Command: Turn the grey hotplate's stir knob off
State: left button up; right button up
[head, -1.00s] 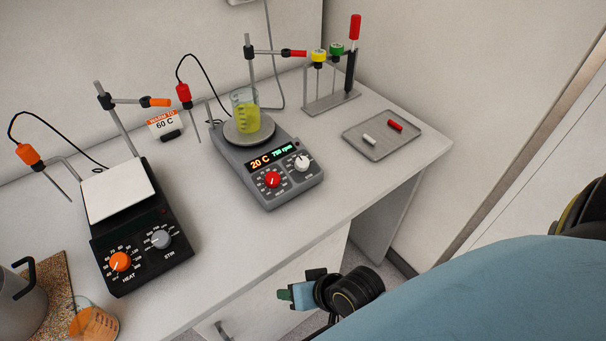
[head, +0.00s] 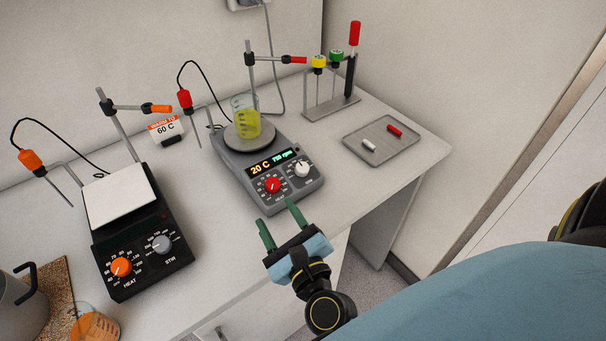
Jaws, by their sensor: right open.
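The grey hotplate (head: 268,205) stands on the bench with a glass beaker of yellow liquid (head: 246,121) on its round plate. Its display (head: 273,162) reads 20 C and 750 rpm. Its white stir knob (head: 302,169) is at the front right and its red heat knob (head: 272,185) is to the left. My right gripper (head: 279,219) is open and empty, its green fingertips pointing at the hotplate's front edge, just in front of and below the knobs. I see no contact with a knob. My left gripper is not in view.
A black hotplate (head: 160,278) with orange and grey knobs stands at left. A beaker of orange liquid (head: 95,326) and a grey jug (head: 22,305) are at the lower left. A tray with two small bars (head: 385,153) and a rack (head: 330,106) stand at right.

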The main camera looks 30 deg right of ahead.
aim_at(303, 174)
jog(key=d+f+m+h, duration=0.1)
jog(key=m+h, duration=0.1)
jog(key=m, duration=0.2)
jog(key=s+d+m+g+h, duration=0.1)
jog(key=d+m+h, duration=0.1)
jog(key=m, duration=0.1)
jog(key=s+d+f+m+g+h, duration=0.1)
jog(key=d+m+h, duration=0.1)
jog(key=m+h, duration=0.1)
jog(key=shift+f+m, duration=0.35)
jog(key=shift+m, duration=0.45)
jog(key=shift+w+d+g, duration=0.1)
jog(key=shift+d+g, duration=0.05)
jog(key=shift+g, duration=0.15)
jog(key=p+x, duration=0.2)
jog(key=x, duration=0.9)
jog(key=shift+w+d+r, duration=0.1)
jog(key=shift+w+d, duration=0.1)
jog(key=shift+w, duration=0.05)
jog(key=shift+w+d+p, duration=0.3)
jog(key=shift+w, duration=0.3)
jog(key=shift+c, duration=0.2)
jog(key=c, duration=0.9)
